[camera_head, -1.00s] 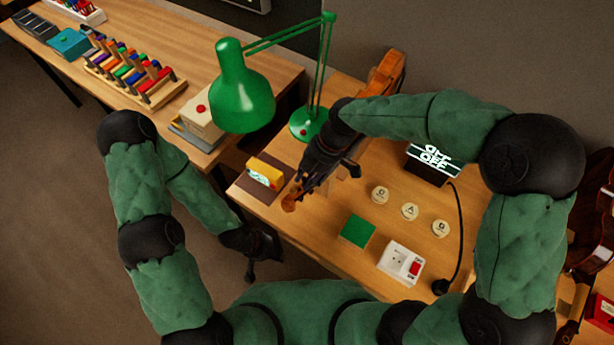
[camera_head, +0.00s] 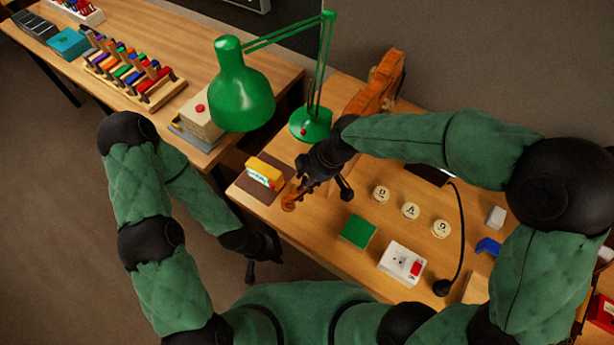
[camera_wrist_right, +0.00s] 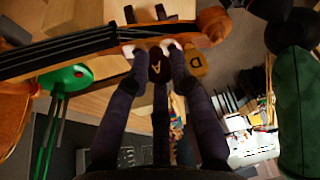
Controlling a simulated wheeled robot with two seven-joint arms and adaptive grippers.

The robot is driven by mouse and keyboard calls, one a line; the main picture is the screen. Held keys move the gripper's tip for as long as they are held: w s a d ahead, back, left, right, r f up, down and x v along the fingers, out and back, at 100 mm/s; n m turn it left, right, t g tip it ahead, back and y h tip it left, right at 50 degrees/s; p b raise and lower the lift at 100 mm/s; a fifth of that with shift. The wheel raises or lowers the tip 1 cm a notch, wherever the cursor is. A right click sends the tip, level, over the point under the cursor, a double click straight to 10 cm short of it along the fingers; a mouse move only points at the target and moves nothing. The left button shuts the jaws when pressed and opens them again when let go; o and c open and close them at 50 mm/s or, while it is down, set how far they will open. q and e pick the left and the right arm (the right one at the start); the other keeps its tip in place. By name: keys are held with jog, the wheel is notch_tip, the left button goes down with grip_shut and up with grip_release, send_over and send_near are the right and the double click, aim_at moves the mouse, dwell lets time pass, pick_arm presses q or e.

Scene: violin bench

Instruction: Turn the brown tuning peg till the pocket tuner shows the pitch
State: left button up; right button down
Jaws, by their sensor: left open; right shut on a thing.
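The violin (camera_head: 380,85) lies along the bench, its scroll (camera_head: 288,202) at the near edge; the scroll also shows in the right wrist view (camera_wrist_right: 212,22). My right gripper (camera_head: 299,187) is at the pegbox. In the wrist view its fingers (camera_wrist_right: 153,52) are shut on a dark brown peg marked A (camera_wrist_right: 158,66). A lighter peg marked D (camera_wrist_right: 194,64) is just right of the fingers. The yellow pocket tuner (camera_head: 268,168) stands left of the scroll; its small lit screen is unreadable. My left gripper (camera_head: 263,258) is open and empty, below the bench's front edge.
A green lamp (camera_head: 243,95) stands behind the tuner. A rack of coloured pieces (camera_head: 135,75) is on the left table.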

dwell(0.3)
jog(key=c, duration=1.1)
grip_release()
jog(key=shift+w, duration=0.1)
jog(key=shift+r, duration=0.1)
jog(key=v, duration=1.1)
jog(key=shift+d+r, duration=0.15)
jog(key=shift+r, duration=0.25)
